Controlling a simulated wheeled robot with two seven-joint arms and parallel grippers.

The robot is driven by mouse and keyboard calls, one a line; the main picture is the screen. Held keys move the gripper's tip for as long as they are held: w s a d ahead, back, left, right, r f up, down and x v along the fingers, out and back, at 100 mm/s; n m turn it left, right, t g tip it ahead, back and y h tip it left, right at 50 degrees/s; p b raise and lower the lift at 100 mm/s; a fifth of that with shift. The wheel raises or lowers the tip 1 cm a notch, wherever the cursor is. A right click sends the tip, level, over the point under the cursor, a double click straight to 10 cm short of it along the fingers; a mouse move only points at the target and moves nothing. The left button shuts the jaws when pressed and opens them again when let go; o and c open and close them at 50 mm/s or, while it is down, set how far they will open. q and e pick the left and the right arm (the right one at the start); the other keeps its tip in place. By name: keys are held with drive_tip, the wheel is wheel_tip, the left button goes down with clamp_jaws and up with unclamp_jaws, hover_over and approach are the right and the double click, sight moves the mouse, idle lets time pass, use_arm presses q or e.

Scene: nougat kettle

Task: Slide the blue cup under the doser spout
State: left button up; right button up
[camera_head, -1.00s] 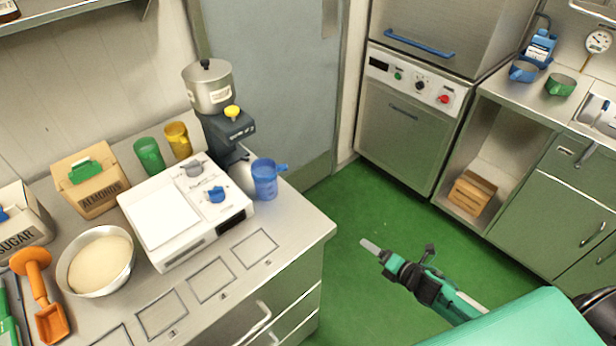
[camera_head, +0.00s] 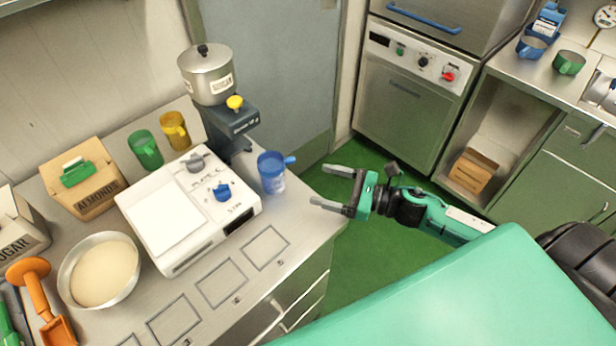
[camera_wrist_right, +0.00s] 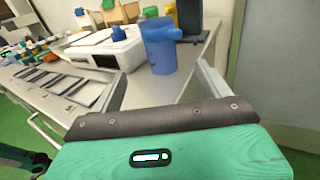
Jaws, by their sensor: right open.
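The blue cup (camera_head: 271,173) stands upright on the counter, to the right of the white scale and in front of the doser (camera_head: 228,112). The doser has a steel hopper, a dark body and a yellow knob; its spout is hard to make out. My right gripper (camera_head: 322,186) is open and empty, right of the cup, near the counter's right edge. In the right wrist view the blue cup (camera_wrist_right: 160,47) stands ahead, between the open fingers but beyond their tips. My left gripper is not in view.
The white scale (camera_head: 183,230) sits close left of the cup. Green (camera_head: 146,150) and yellow (camera_head: 175,130) cups stand behind it. A bowl of powder (camera_head: 133,285) and an almonds box (camera_head: 83,178) are further left. Marked squares (camera_head: 266,248) on the front counter are bare.

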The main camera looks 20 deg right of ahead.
sight(274, 171)
drive_tip(key=x, duration=0.1)
drive_tip(key=p+x, duration=0.2)
drive_tip(key=x, duration=0.1)
drive_tip(key=shift+r, duration=0.25)
drive_tip(key=p+x, duration=0.3)
drive_tip(key=x, duration=0.5)
drive_tip(key=shift+w+a+f, duration=0.1)
drive_tip(key=shift+w+a, duration=0.05)
drive_tip(key=shift+w, duration=0.05)
drive_tip(key=shift+w+a+f, duration=0.1)
drive_tip(key=shift+w+a, duration=0.2)
drive_tip(key=shift+a, duration=0.05)
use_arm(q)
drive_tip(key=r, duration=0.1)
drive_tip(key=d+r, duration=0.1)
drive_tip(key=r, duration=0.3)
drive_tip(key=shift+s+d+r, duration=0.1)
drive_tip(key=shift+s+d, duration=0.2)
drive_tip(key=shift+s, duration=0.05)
use_arm(e)
drive_tip(key=c, duration=1.1)
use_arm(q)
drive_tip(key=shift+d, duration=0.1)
use_arm(e)
drive_tip(key=shift+o, duration=0.2)
drive_tip(key=shift+w, duration=0.1)
